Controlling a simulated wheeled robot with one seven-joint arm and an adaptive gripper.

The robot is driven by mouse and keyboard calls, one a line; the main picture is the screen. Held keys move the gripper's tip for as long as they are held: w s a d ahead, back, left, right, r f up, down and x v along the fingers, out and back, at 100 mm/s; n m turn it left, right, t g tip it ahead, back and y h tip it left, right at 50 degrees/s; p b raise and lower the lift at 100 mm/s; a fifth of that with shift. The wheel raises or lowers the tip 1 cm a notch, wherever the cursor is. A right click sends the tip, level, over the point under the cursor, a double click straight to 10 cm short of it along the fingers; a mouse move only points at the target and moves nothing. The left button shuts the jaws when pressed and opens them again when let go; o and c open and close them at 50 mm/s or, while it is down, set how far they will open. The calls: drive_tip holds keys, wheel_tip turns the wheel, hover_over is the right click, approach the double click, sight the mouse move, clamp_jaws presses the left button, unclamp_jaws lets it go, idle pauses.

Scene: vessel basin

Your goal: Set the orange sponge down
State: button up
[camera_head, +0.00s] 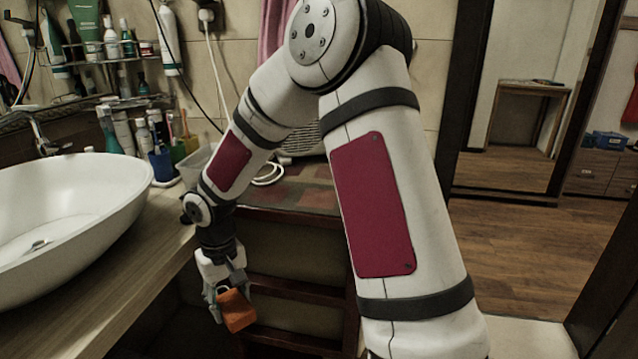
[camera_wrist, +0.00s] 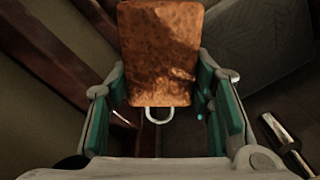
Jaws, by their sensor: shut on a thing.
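The orange sponge (camera_head: 236,310) is held between the fingers of my gripper (camera_head: 226,299). In the head view it hangs below the counter's height, to the right of the counter edge and in front of the dark wooden shelf unit. In the wrist view the sponge (camera_wrist: 160,55) fills the upper middle between the two green-padded fingers of my gripper (camera_wrist: 160,85). A pale ring-shaped thing shows just below the sponge's near edge there; I cannot tell what it is.
A white vessel basin (camera_head: 100,190) stands on the wooden counter (camera_head: 130,285) at the left. Bottles and cups (camera_head: 158,160) crowd the counter's back. The brown shelf unit (camera_head: 295,240) stands behind my gripper. Wooden floor (camera_head: 520,240) lies open beyond the doorway at the right.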

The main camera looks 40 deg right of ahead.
drive_tip(key=s+r+p, duration=0.7)
drive_tip(key=r+p, duration=0.4)
drive_tip(key=s+r+p, duration=0.6)
drive_tip(key=r+p, duration=0.5)
drive_tip(key=s+r+p, duration=0.7)
drive_tip(key=r+p, duration=0.3)
drive_tip(key=r, duration=0.1)
drive_tip(key=s+d+f+n, duration=0.2)
drive_tip(key=s+d+n, duration=0.1)
drive_tip(key=s+d, duration=0.3)
drive_tip(key=s+d+f+n, duration=0.3)
drive_tip(key=s+d, duration=0.3)
drive_tip(key=d, duration=0.2)
drive_tip(key=shift+d+n, duration=0.25)
drive_tip(key=shift+n, duration=0.55)
